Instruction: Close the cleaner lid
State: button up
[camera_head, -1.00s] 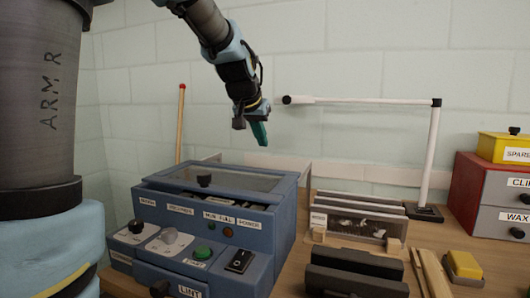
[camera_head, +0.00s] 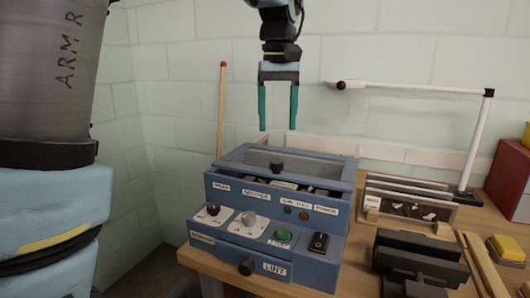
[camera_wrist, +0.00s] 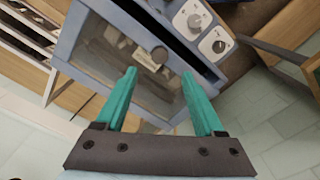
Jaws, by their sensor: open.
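The cleaner (camera_head: 265,247) is a blue box on the table with a sloped control panel in front.
A wooden stick with a red tip (camera_head: 222,100) stands behind the cleaner at left. To the right are a rack with clear panels (camera_head: 410,205), a white lamp arm (camera_head: 420,88), dark blocks (camera_head: 415,260) and a red cabinet (camera_head: 510,180). Air above the lid is free.

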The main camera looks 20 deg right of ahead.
aim_at(276, 162)
notch_tip(276, 162, down, 9)
jog(key=shift+f+p, duration=0.15)
jog(key=shift+p, duration=0.4)
grip_shut()
dwell(0.3)
jog(key=shift+a, duration=0.1)
dwell(0.8)
